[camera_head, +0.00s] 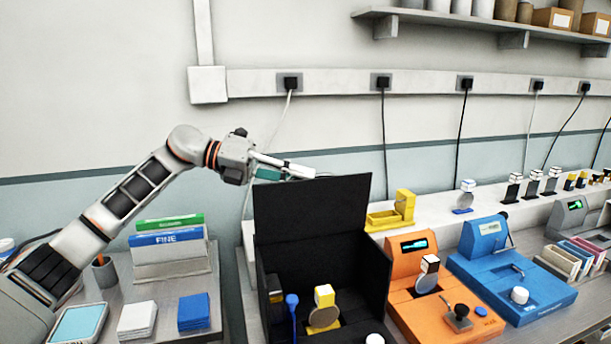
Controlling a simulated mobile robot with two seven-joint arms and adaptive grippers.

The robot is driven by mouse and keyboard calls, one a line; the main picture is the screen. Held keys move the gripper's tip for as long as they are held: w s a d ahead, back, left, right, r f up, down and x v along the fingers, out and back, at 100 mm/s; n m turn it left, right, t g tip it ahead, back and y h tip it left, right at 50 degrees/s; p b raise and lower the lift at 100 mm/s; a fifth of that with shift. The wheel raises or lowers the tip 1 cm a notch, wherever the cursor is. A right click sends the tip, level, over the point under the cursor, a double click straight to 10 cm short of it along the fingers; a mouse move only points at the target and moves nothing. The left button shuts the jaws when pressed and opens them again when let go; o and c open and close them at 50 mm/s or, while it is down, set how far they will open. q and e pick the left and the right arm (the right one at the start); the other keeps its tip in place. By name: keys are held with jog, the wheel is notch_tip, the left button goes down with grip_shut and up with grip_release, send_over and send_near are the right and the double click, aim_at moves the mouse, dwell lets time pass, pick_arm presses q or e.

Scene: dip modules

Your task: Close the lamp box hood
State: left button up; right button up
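The lamp box (378,262) is a black box standing open on the bench. Its hood (312,208) is a black panel raised roughly upright at the back. Inside are a yellow holder with a white-topped block and a round disc (324,308), and a blue-knobbed stick (292,303). My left gripper (312,173) reaches in from the left, just above and behind the hood's top edge as seen here. I cannot tell whether it touches the hood or how far its fingers are apart. My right gripper is not in view.
An orange device (405,268) stands close on the box's right, with a blue device (490,262) beyond. A yellow stand (404,204) is behind. At left are a FINE file holder (170,262) and white and blue stacks (137,320). Cables hang along the wall.

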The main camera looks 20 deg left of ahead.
pick_arm(q)
jog(key=shift+w+d+f, duration=0.15)
jog(key=shift+d, duration=0.4)
grip_shut()
